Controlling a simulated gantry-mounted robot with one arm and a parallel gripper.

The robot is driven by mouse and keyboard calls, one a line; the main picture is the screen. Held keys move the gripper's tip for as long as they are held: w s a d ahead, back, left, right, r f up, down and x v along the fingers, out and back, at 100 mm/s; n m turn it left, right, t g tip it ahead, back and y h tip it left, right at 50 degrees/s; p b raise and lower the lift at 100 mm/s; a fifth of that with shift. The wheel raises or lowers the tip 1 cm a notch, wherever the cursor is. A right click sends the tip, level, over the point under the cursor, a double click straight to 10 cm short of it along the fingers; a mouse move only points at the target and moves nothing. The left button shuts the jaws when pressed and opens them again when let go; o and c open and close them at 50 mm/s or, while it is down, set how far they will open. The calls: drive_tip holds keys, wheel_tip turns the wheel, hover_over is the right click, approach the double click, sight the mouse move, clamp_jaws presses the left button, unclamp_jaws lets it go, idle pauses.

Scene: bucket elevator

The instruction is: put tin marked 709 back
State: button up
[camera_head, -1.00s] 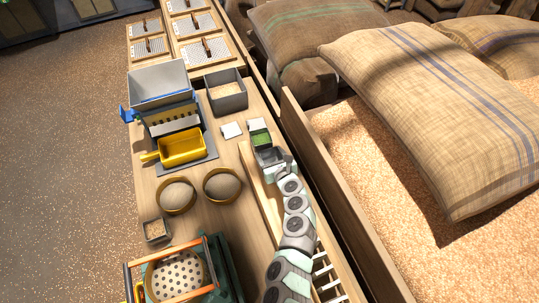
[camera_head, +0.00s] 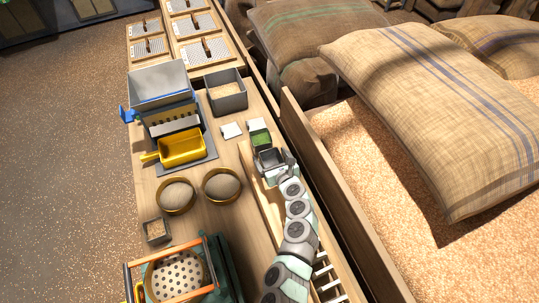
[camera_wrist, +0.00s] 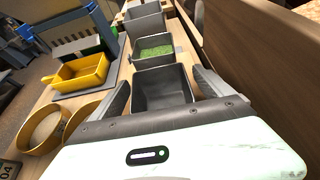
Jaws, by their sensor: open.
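A small dark grey square tin (camera_head: 269,157) stands on the wooden rail along the right side of the bench, and it looks empty in the wrist view (camera_wrist: 162,92). No number can be read on it. My gripper (camera_head: 277,168) is at its near side. In the wrist view the fingers of my gripper (camera_wrist: 162,78) are spread, one to the left and one to the right of the tin. I cannot tell whether they touch it. A similar tin with green contents (camera_head: 259,138) stands just beyond it and also shows in the wrist view (camera_wrist: 155,51).
A larger grey bin (camera_head: 226,97) stands farther back. A yellow tray (camera_head: 182,149) sits under the hopper machine (camera_head: 160,85) to the left. Two round sieves (camera_head: 222,185) and a small grain tin (camera_head: 156,231) lie nearer. A wooden wall (camera_head: 320,170) runs close on the right.

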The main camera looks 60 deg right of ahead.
drive_tip(key=v, duration=1)
drive_tip(key=shift+b, duration=0.45)
drive_tip(key=shift+a+r, duration=0.1)
drive_tip(key=shift+r, duration=0.05)
